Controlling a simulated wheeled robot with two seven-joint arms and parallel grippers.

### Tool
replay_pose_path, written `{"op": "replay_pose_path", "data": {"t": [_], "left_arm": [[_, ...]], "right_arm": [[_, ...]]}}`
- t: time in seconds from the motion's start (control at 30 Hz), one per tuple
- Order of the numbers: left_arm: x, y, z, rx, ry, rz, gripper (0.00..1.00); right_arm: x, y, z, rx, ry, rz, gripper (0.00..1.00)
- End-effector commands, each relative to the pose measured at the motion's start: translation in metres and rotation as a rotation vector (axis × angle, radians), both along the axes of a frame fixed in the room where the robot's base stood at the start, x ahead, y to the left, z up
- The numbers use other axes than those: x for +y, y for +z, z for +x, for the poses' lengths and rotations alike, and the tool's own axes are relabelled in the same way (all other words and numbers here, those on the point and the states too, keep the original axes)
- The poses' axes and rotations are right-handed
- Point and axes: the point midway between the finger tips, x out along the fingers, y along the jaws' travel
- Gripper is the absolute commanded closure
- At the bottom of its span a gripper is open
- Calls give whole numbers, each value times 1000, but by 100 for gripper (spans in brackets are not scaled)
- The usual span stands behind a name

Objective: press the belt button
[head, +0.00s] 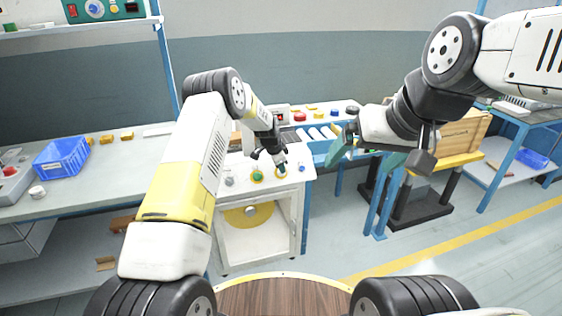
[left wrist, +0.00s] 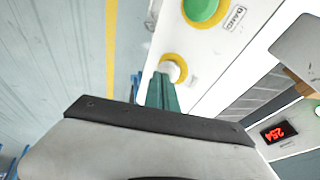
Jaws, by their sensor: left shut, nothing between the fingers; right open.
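A white cabinet top (head: 240,186) carries a green button (head: 257,175) in a yellow ring, a grey knob (head: 228,181) and another button under my left gripper. In the left wrist view the green button (left wrist: 204,8) is at the top, beside a label that seems to read "BAND". Below it is a white button (left wrist: 172,70) in a yellow ring. My left gripper (head: 281,169) is shut and empty, its green fingers (left wrist: 162,92) pointing at the white button's edge. Contact cannot be told. My right gripper (head: 364,156) is open and empty, in the air at right.
A blue crate (head: 62,157) stands on the left bench. A wooden crate (head: 462,133) stands at right.

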Motion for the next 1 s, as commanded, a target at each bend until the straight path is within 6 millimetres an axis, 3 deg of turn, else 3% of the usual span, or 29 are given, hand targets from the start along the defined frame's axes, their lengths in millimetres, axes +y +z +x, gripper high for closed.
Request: {"op": "replay_pose_path", "data": {"t": [0.07, 0.3, 0.5, 1.0], "left_arm": [[-7, 17, -2, -6, -2, -2, 100], [6, 70, -22, -8, 0, -2, 100], [12, 98, -32, -7, 0, -4, 100], [14, 106, -37, -5, 0, -4, 100]], "right_arm": [[0, 0, 0, 0, 0, 0, 4], [0, 0, 0, 0, 0, 0, 4], [0, 0, 0, 0, 0, 0, 4], [0, 0, 0, 0, 0, 0, 4]]}}
